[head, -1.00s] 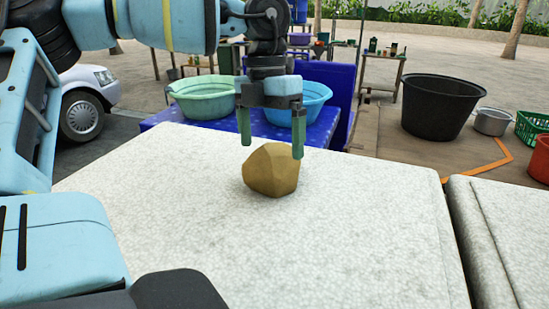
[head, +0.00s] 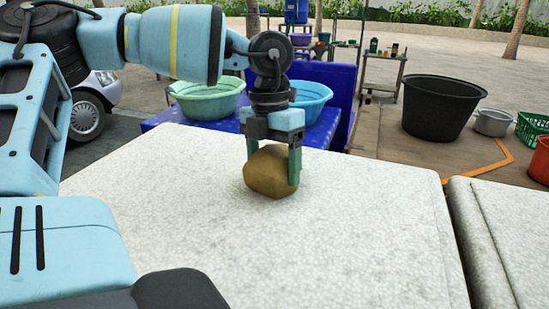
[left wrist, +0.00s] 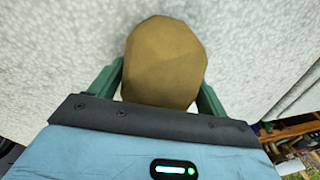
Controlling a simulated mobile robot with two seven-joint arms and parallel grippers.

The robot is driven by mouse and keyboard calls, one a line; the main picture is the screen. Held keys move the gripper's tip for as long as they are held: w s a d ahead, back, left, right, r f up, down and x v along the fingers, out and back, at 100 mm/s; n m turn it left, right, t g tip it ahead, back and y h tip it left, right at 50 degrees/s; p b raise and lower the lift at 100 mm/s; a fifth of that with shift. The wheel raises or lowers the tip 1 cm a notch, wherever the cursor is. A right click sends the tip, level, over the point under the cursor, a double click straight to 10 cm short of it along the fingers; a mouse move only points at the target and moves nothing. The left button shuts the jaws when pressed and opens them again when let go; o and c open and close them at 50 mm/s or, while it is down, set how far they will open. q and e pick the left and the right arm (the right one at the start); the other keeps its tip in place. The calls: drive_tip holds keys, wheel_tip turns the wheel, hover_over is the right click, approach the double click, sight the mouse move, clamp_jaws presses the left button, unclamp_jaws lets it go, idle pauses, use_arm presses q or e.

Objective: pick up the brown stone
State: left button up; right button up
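The brown stone (head: 268,175) is a faceted, tan-brown lump resting on a pale speckled tabletop (head: 270,245). My left gripper (head: 273,168) points down over it, with a green finger on each side. The near right finger overlaps the stone's right part, and the left finger is partly hidden behind the stone's top. In the left wrist view the stone (left wrist: 165,65) fills the space between the fingers, and both fingertips reach its sides. Whether they press on it cannot be told. My right gripper is not in view.
A second pale slab (head: 510,225) stands at the right across a narrow gap. Behind the table are a green basin (head: 210,103) and a blue basin (head: 313,97) on a blue table. A large black tub (head: 440,108) stands on the ground. The tabletop around the stone is clear.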

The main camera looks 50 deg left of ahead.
sight(273, 150)
use_arm(q)
drive_tip(key=shift+r, duration=0.1)
drive_tip(key=c, duration=1.3)
drive_tip(key=shift+r, duration=0.1)
wheel_tip(273, 150, up, 18)
drive_tip(key=p, duration=0.1)
